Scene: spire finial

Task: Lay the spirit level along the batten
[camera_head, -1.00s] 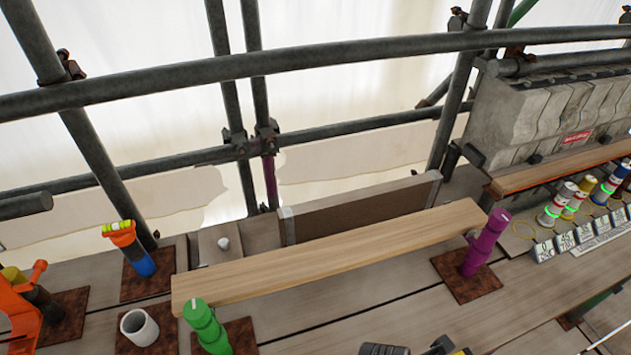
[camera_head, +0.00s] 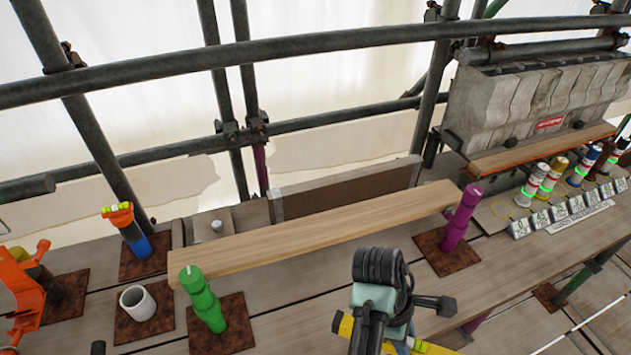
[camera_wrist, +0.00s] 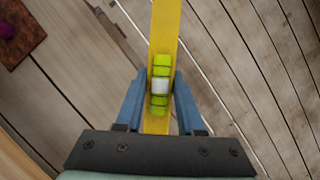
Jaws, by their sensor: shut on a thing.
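A yellow spirit level (camera_wrist: 164,30) with a green vial is gripped across its middle in the wrist view. My gripper (camera_wrist: 159,100) is shut on it, one blue finger on each side. In the head view my gripper (camera_head: 388,335) is at the bottom, with the yellow spirit level (camera_head: 428,348) partly hidden beneath it. The pale wooden batten (camera_head: 320,228) lies across the boards beyond my gripper, apart from the level. Its right end is by a purple post (camera_head: 462,215) and its left end by a green post (camera_head: 202,300).
A grey cup (camera_head: 138,302), an orange-topped blue post (camera_head: 130,232) and an orange tool (camera_head: 25,285) stand at left. A dark panel (camera_head: 345,190) stands behind the batten. Several labelled canisters stand at right. Scaffold tubes cross the back.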

